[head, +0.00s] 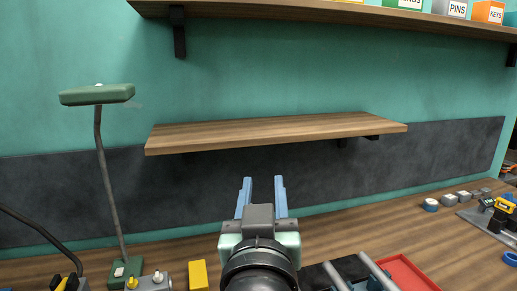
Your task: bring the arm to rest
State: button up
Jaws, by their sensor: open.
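My gripper (262,190) is in the lower middle of the head view. Its two blue fingers point away from me and stand apart, with nothing between them. It is held above the wooden workbench (330,228), in front of the dark wall panel and below the lower wooden shelf (275,131). My wrist hides part of the bench beneath it.
A green lamp (97,95) stands at the left. A yellow block (198,275) lies left of my wrist, and a red tray (408,272) lies right of it. A yellow and black tool (503,208) and several small parts sit at the far right. The lower shelf is bare.

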notch_tip(320, 180, down, 4)
jog(key=g, duration=0.2)
jog(key=s+r+t+p, duration=0.1)
jog(key=s+r+t, duration=0.4)
jog(key=r, duration=0.8)
jog(key=s+r+t, duration=0.5)
jog(key=s+r, duration=0.3)
jog(key=r, duration=0.5)
jog(key=shift+s+a+m+y+p, duration=0.25)
jog(key=shift+s+m+y+p, duration=0.05)
jog(key=shift+p, duration=0.05)
